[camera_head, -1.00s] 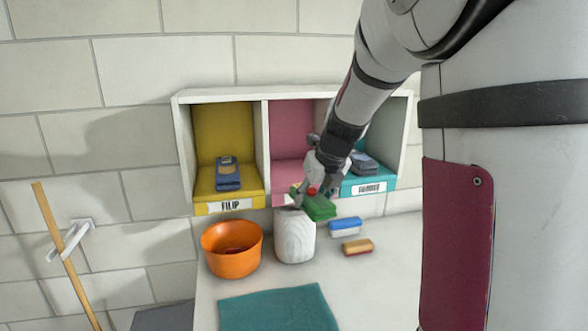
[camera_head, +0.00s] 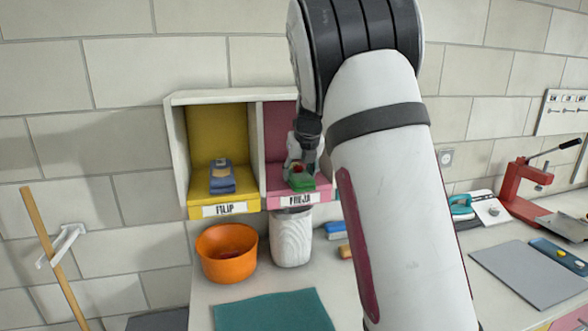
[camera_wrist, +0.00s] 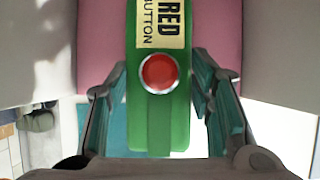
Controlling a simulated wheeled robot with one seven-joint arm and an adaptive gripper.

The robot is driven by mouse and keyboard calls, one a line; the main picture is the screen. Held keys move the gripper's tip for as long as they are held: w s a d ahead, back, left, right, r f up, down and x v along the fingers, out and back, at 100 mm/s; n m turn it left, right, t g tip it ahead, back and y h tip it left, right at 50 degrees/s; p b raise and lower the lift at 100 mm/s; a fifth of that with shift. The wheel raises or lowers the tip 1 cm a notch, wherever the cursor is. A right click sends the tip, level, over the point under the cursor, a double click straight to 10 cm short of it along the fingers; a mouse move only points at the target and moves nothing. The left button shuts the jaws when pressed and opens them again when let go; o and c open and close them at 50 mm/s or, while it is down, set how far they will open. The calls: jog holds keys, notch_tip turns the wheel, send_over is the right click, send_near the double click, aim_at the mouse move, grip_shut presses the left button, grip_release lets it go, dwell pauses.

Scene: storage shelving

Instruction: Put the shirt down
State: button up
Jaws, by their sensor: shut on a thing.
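A green folded shirt (camera_head: 303,183) with a red button is in my gripper (camera_head: 301,168), inside the pink compartment (camera_head: 278,125) of the wall shelf, just above or at its floor. I cannot tell whether it touches the floor. In the wrist view the green shirt (camera_wrist: 160,125) lies between the two fingers of my gripper (camera_wrist: 158,88), with a yellow "RED BUTTON" label at its far end. Pink surfaces show around it. My arm hides the right side of the shelf.
The yellow compartment (camera_head: 205,130) at left holds a blue-grey folded shirt (camera_head: 222,178). Below stand an orange bowl (camera_head: 227,254) and a white ribbed container (camera_head: 291,240). A teal cloth (camera_head: 270,312) lies on the counter. A red press (camera_head: 522,190) stands at right.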

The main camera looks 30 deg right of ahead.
jog(key=w, duration=0.2)
jog(key=w+d, duration=0.1)
jog(key=w, duration=0.1)
jog(key=shift+w+d, duration=0.15)
jog(key=shift+w, duration=0.2)
jog(key=shift+s+f+p, duration=0.1)
jog(key=shift+f+p, duration=0.05)
jog(key=shift+p, duration=0.3)
jog(key=shift+f, duration=0.15)
jog(key=o, duration=1.3)
jog(key=shift+f, duration=0.1)
